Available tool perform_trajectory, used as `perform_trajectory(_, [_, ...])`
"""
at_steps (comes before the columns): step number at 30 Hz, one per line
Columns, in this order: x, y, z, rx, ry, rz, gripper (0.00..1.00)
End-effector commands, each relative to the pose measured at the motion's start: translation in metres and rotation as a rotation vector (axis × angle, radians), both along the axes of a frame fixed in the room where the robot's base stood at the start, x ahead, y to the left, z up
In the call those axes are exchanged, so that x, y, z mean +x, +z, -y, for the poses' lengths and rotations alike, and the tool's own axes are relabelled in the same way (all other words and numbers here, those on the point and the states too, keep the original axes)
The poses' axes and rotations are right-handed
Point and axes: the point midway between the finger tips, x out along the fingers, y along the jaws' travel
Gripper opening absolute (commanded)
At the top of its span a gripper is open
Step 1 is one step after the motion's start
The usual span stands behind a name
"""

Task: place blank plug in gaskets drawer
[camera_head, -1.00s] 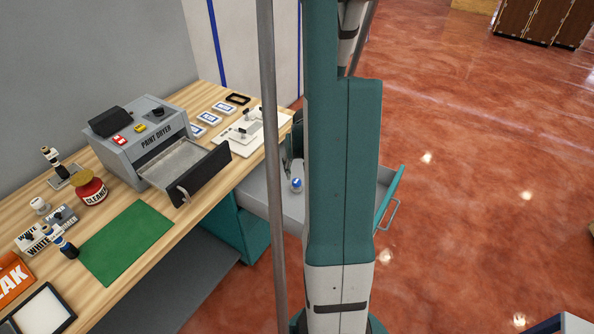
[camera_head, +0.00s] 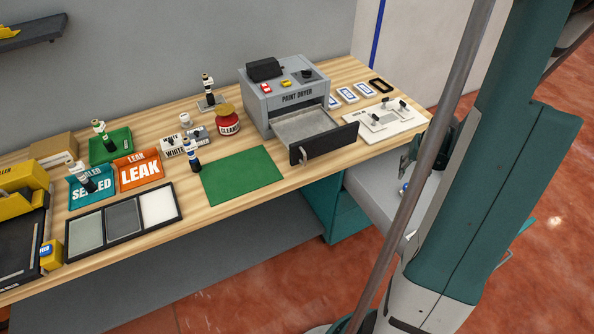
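A teal cabinet (camera_head: 346,214) under the bench's right end has a grey drawer (camera_head: 372,190) pulled open. No label on the drawer is readable from here. A small blue and white piece (camera_head: 403,189), possibly the blank plug, shows low in or over the drawer, right beside the tip of my gripper (camera_head: 405,172). I cannot tell whether it is held or lies free. My gripper points down over the drawer, mostly hidden behind my own arm and a grey pole. Its finger opening is not visible. The drawer's right part is hidden too.
The paint dryer (camera_head: 286,100) stands on the wooden bench with its tray (camera_head: 308,125) open. A white fixture plate (camera_head: 377,122), a green mat (camera_head: 243,176), a cleaner jar (camera_head: 227,121) and orange and teal trays lie along the bench. Red floor is open at right.

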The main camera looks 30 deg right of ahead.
Motion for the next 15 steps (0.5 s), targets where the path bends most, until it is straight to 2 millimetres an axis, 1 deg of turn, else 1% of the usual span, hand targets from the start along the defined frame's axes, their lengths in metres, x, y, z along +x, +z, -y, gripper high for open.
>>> perform_trajectory(5, [0.019,0.026,-0.026,-0.014,0.039,0.009,0.39])
perform_trajectory(8, [0.031,0.043,-0.045,-0.025,0.067,0.017,0.39])
perform_trajectory(15, [0.058,0.087,-0.097,-0.051,0.140,0.038,0.39])
